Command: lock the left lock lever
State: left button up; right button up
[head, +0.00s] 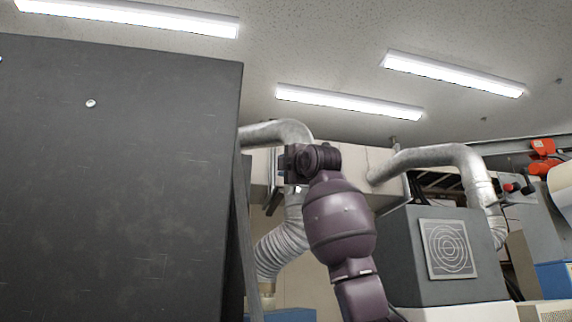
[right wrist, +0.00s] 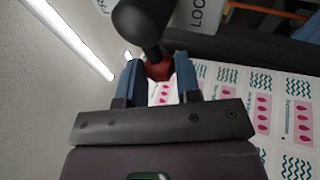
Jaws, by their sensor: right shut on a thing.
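In the right wrist view, a lever with a thick, rounded black body (right wrist: 143,22) comes down from the top edge. Its short reddish-brown end (right wrist: 159,71) sits between the two blue fingers of my right gripper (right wrist: 157,65). The gripper is shut on this lever. The signs beside it are cut off, so I cannot read which side's lever it is. In the head view my purple right arm rises in the middle, and its hand is at the edge of a big dark panel; the fingers and lever do not show there. My left gripper is in neither view.
The large dark panel (head: 120,180) fills the left of the head view. A grey box with a round-patterned grille (head: 447,248) and silver ducts (head: 440,157) stand behind at right. A white printed web (right wrist: 285,115) lies right of my fingers, beside a sign starting "LOC" (right wrist: 200,14).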

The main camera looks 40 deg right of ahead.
jog(key=o, duration=0.9)
jog(key=b+v, duration=0.3)
jog(key=v, duration=0.7)
jog(key=shift+s+a+f+b, duration=0.1)
jog(key=shift+s+f+b, duration=0.1)
jog(key=shift+s+b, duration=0.15)
